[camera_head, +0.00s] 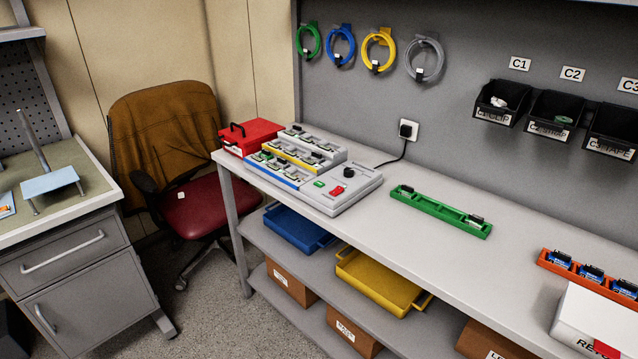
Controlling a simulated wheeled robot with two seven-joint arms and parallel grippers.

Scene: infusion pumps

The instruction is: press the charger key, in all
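A charger (323,197) stands on the bench with a light grey control panel at its right end. The panel carries a red key or switch (337,190), a small green key or light (319,184) and a black knob (349,172). Which of these the task calls the key cannot be told. Rows of bays in grey, yellow and blue sections lie left of the panel, with small dark and green parts in them. A black cable runs to a wall socket (408,130). Neither of my grippers is in view.
A red box (250,137) stands left of the charger. A green rack (440,213) lies right of it, and an orange rack (572,266) and white box (577,325) further right. The grey bench top (385,235) is clear between. A chair (205,205) stands left.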

